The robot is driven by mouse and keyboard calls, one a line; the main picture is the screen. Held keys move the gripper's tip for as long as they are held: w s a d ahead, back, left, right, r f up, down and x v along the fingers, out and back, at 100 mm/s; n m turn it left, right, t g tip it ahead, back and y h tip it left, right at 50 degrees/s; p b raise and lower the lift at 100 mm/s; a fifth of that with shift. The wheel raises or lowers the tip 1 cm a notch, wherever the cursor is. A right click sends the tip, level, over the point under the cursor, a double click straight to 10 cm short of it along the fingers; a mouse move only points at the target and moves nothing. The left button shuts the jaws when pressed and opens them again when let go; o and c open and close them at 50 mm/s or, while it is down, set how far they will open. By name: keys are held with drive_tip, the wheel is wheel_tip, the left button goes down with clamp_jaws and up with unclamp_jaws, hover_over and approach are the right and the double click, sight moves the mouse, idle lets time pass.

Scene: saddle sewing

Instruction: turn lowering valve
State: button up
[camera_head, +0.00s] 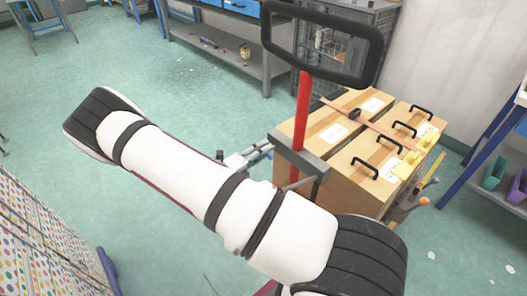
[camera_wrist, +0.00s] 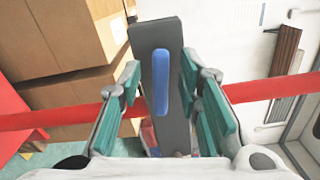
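In the wrist view, a dark grey slab (camera_wrist: 170,95) carries a blue rounded bar (camera_wrist: 161,80), which looks like the lowering valve's lever. My gripper (camera_wrist: 164,82) is open, with teal finger pads on the left and right of the slab. The bar lies in the gap between the fingers, and I cannot tell whether either finger touches it. In the head view, a red post (camera_head: 302,112) with a black loop handle (camera_head: 322,45) rises from a grey block (camera_head: 300,157). My white arm crosses in front and largely hides the gripper area.
Cardboard boxes (camera_head: 345,135) with black handles stand right behind the post. A red bar (camera_wrist: 270,86) crosses the wrist view behind the fingers. A grey workbench (camera_head: 225,50) is at the back. A dotted cabinet (camera_head: 40,240) is at lower left. The green floor at left is open.

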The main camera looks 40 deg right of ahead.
drive_tip(key=a, duration=1.1)
drive_tip(key=shift+s+a, duration=0.2)
